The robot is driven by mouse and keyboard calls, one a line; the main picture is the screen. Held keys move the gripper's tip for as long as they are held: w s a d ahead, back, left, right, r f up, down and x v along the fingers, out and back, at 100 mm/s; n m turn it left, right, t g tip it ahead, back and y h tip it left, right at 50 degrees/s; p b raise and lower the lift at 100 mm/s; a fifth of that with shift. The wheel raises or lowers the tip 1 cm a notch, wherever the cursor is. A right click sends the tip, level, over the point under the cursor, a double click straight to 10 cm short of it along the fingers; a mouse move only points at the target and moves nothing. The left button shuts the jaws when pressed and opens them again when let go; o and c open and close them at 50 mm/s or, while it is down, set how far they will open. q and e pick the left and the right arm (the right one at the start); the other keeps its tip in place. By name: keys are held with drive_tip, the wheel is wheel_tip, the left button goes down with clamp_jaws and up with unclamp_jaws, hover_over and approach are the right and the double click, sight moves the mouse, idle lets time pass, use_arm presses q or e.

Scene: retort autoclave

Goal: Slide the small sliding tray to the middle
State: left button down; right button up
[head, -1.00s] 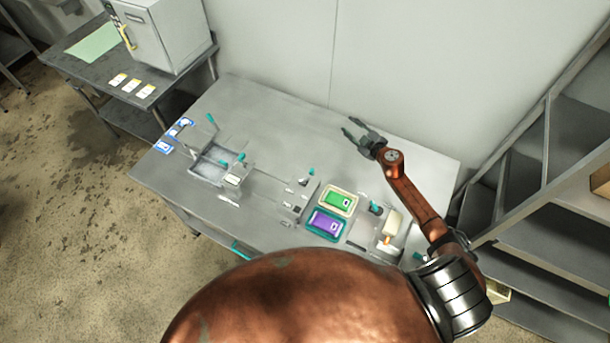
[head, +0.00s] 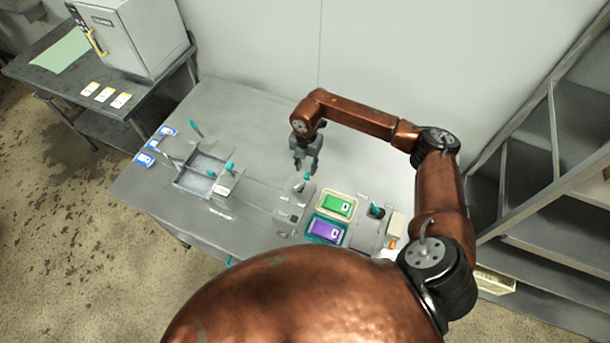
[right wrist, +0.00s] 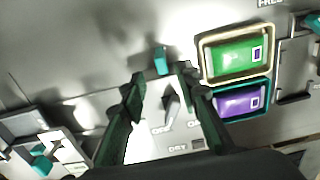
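My right gripper (head: 303,170) points down over the table, above a small grey switch panel (head: 288,212). In the right wrist view its two dark fingers (right wrist: 160,76) are apart and nothing is held between them. Below them show a teal-tipped part (right wrist: 160,62) and a small grey lever on the labelled panel (right wrist: 187,140). A shallow grey metal tray (head: 183,182) with teal-handled parts lies left of the gripper, well apart from it. I cannot tell for sure which part is the small sliding tray. My left gripper is not in view.
A green card in a cream-rimmed tray (head: 322,204) and a purple card in a teal-rimmed tray (head: 314,227) lie right of the panel. Blue-and-white cards (head: 144,159) lie at the left edge. A grey cabinet (head: 125,35) stands on another table. Metal shelves stand right. The table's back is clear.

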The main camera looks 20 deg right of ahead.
sight(306, 175)
wheel_tip(306, 175, down, 8)
drive_tip(key=shift+s+r, duration=0.1)
drive_tip(key=shift+r, duration=0.15)
drive_tip(key=shift+c, duration=0.4)
clamp_jaws()
idle(0.4)
